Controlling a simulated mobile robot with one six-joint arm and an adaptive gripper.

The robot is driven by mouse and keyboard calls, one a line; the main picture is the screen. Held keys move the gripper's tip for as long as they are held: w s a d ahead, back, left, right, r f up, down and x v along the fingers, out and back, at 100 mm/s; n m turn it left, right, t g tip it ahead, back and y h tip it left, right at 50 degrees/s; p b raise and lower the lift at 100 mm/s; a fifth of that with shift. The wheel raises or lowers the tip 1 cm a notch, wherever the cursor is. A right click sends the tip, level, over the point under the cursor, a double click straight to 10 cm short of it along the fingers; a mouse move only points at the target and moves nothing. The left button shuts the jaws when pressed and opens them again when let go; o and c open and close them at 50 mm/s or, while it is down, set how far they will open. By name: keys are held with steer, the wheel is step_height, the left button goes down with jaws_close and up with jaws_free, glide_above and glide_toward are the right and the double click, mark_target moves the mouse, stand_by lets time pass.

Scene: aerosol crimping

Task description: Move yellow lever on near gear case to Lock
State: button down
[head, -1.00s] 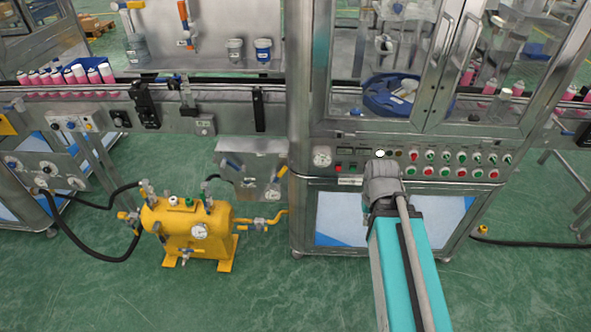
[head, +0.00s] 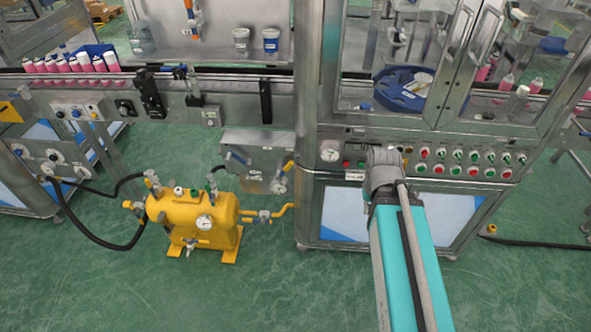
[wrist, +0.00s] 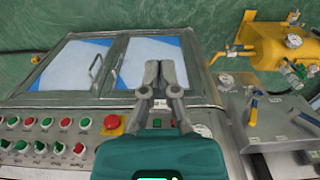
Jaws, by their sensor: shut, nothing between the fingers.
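A grey gear case (head: 258,145) is mounted low on the line, left of the large cabinet, in the head view. A yellow lever (head: 290,168) stands at its right side and a blue-handled lever (head: 238,157) at its upper left. In the wrist view the case (wrist: 275,108) is at the right, with the yellow lever (wrist: 254,104) upright on it. My gripper (wrist: 160,70) is shut and empty, over the cabinet front, left of the case and apart from the lever. In the head view my arm hides the gripper. The Lock marking is too small to read.
A yellow tank (head: 192,220) with hoses and a yellow pipe stands below the case. The cabinet's button panel (head: 460,162) is beside my arm. A red emergency button (wrist: 113,124) is left of my gripper. Green floor (head: 290,295) in front is clear.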

steer(key=w+a+f+y+b, duration=1.3)
steer(key=f+b, duration=0.3)
steer(key=b, duration=0.9)
steer(key=w+d+f+y+b, duration=0.1)
steer(key=w+y+b, duration=0.4)
steer(key=b, duration=0.6)
steer(key=w+d+f+y+b, duration=0.1)
steer(key=w+f+y+b, duration=0.1)
steer(key=w+y+b, duration=0.4)
steer(key=w+b, duration=0.1)
steer(key=b, duration=0.4)
steer(key=shift+w+d+f+t, duration=0.3)
steer(key=shift+w+t, duration=0.05)
steer(key=shift+t, duration=0.05)
steer(key=shift+a+r, duration=0.1)
steer(key=shift+r, duration=0.05)
steer(key=p, duration=0.6)
glide_toward(285, 169)
step_height(285, 169, up, 3)
steer(key=a, duration=0.3)
steer(key=shift+w+a+r+p, duration=0.3)
steer(key=shift+w+a+r, duration=0.15)
steer(key=shift+a+r, duration=0.3)
